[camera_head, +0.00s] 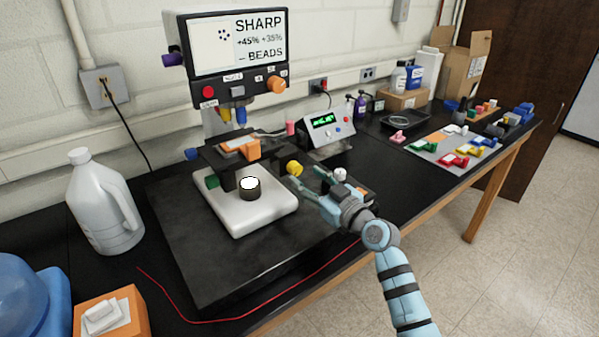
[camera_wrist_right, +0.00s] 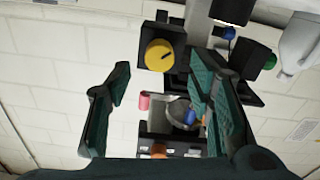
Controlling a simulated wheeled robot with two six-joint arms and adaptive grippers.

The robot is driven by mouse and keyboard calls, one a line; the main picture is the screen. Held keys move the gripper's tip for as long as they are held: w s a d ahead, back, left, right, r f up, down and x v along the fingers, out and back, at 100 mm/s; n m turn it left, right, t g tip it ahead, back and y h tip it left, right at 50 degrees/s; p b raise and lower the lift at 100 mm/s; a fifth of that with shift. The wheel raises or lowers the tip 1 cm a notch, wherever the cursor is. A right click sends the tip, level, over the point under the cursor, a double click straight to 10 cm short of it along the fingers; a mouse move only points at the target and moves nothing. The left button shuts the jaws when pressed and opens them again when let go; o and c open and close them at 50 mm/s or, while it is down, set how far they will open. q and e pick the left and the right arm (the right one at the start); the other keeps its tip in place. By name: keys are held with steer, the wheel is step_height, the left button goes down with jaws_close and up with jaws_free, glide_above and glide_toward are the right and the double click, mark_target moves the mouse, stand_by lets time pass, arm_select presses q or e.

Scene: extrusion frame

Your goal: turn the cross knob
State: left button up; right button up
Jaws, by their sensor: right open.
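My right gripper (camera_head: 306,178) comes in from the lower right and points at the right side of a microscope-like station. Its two fingers stand apart with nothing between them. A yellow round knob (camera_head: 294,168) sits on the station's side just beyond the fingertips. In the right wrist view the yellow knob (camera_wrist_right: 159,54) has a dark mark on its face and lies ahead of the gap between the open fingers (camera_wrist_right: 160,80), apart from them. Which knob is the cross knob I cannot tell; an orange knob (camera_head: 277,85) is on the screen panel. My left gripper is out of view.
The station's white base (camera_head: 250,214) stands on a dark mat, with a black cylinder (camera_head: 249,190) on it. A box with a green display (camera_head: 326,124) is behind my gripper. A white jug (camera_head: 102,205) stands left. A red cord (camera_head: 240,317) crosses the table front.

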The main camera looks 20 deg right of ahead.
mark_target(298, 172)
steer(key=x, duration=0.5)
steer(key=shift+w+f+b, duration=0.15)
steer(key=shift+b, duration=0.2)
steer(key=c, duration=1)
steer(key=shift+d, duration=0.15)
jaws_close()
steer(key=shift+m, duration=0.5)
